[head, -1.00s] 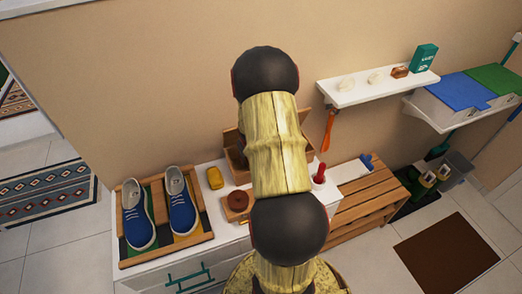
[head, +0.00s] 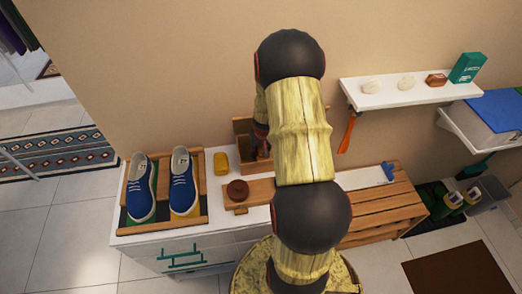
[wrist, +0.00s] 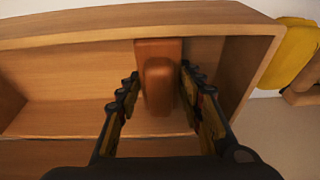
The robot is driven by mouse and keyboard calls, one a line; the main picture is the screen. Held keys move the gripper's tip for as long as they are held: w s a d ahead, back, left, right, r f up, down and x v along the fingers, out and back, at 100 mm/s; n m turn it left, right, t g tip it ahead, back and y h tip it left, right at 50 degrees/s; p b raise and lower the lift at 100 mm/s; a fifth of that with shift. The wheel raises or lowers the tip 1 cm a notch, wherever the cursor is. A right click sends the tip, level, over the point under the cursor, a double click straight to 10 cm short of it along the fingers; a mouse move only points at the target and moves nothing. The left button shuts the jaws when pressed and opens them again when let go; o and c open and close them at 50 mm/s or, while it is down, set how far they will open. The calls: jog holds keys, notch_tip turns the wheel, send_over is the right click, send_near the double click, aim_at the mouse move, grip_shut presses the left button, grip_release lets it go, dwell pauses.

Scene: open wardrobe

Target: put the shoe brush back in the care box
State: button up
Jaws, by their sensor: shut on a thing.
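The care box (head: 242,126) is an open wooden box on the white cabinet against the wall, partly hidden behind my arm in the head view. In the wrist view its wooden wall (wrist: 70,28) and a divider (wrist: 232,72) show. The shoe brush (wrist: 158,88), a reddish-brown block, is between the fingers of my gripper (wrist: 160,100), which is shut on it. The brush is at the box's opening, left of the divider; its lower end is hidden, so I cannot tell whether it touches the floor. In the head view my arm mostly hides the gripper.
A yellow item (head: 221,163) lies left of the box. A dark brown round tin (head: 238,190) sits on a wooden board in front. Blue shoes (head: 184,190) stand in a tray at the left. A wall shelf (head: 400,93) and slatted bench (head: 385,205) are at the right.

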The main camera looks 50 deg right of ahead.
jog(key=shift+w, duration=0.1)
jog(key=o, duration=1.1)
